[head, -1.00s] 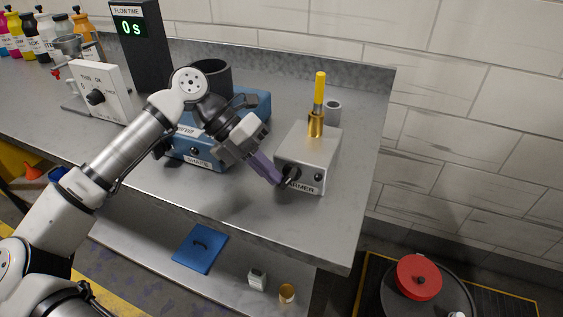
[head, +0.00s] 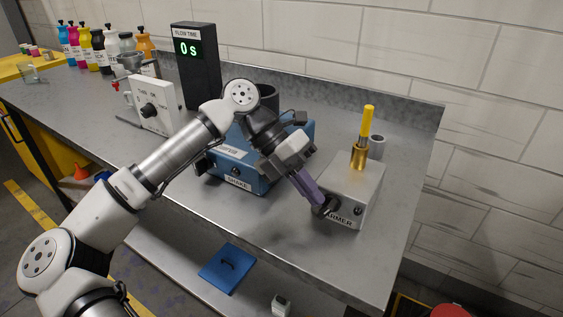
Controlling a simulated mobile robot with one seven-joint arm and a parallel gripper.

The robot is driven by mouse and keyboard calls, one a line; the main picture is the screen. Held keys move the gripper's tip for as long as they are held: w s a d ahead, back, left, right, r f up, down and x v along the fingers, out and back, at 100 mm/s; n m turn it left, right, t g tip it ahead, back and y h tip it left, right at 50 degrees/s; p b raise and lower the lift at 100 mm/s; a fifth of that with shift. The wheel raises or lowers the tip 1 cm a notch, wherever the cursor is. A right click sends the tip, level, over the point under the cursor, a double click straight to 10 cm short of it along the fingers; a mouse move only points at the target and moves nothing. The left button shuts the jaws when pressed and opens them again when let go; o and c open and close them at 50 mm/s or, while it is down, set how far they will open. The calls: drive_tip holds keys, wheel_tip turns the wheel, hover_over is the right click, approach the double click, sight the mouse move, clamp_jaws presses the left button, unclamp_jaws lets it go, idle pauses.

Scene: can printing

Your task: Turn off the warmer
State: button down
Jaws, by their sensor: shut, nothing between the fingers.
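The warmer (head: 354,193) is a grey metal box near the right end of the steel bench, with its name label low on the front. A brass holder with a yellow-topped rod (head: 362,138) stands up from its top. A black knob (head: 332,206) is on the front face, with a smaller black button (head: 358,211) to its right. My gripper (head: 322,210) is shut with purple fingers pointing down and right. Its tips are at the knob and partly cover it. I cannot tell whether they touch it or which way it is turned.
A blue shaker (head: 238,172) stands left of the warmer, behind my arm. A grey cup (head: 377,147) is behind the warmer. A flow time display (head: 194,66) reads 0 s. A white dial box (head: 155,107) stands further left. The bench front beside the warmer is clear.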

drive_tip(key=a+f+v, duration=0.1)
drive_tip(key=v, duration=1.1)
drive_tip(key=shift+w+b, duration=0.25)
drive_tip(key=shift+b, duration=0.15)
